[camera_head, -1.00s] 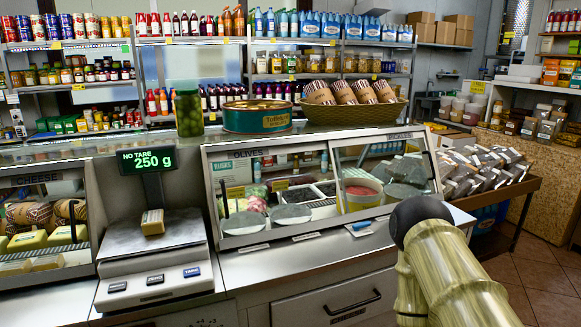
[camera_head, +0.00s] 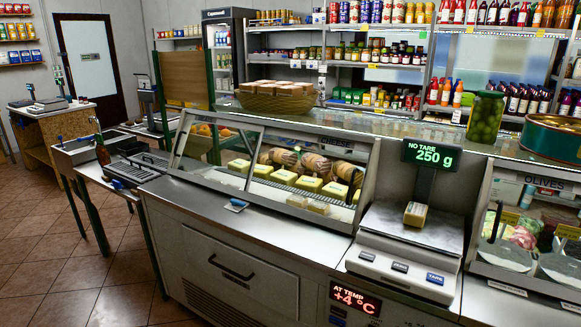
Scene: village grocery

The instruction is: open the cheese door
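The cheese case (camera_head: 345,150), labelled CHEESE, stands on the counter in the middle of the view. Its sloped front has framed glass panels, one at the left (camera_head: 194,145) and another beside it (camera_head: 250,155). I cannot tell which panel slides or how far any stands open. Yellow cheese blocks (camera_head: 284,177) and patterned round cheeses (camera_head: 318,165) lie inside. Below the counter top is a grey front panel (camera_head: 225,250) with a dark bar handle (camera_head: 232,268); it looks shut. My gripper is not in view.
A scale (camera_head: 405,240) holding a small block (camera_head: 415,214) stands right of the case, reading 250 g. A basket (camera_head: 277,102) and a jar (camera_head: 486,118) stand on top. A checkout table (camera_head: 90,165) is at left. The tiled floor (camera_head: 60,250) before it is clear.

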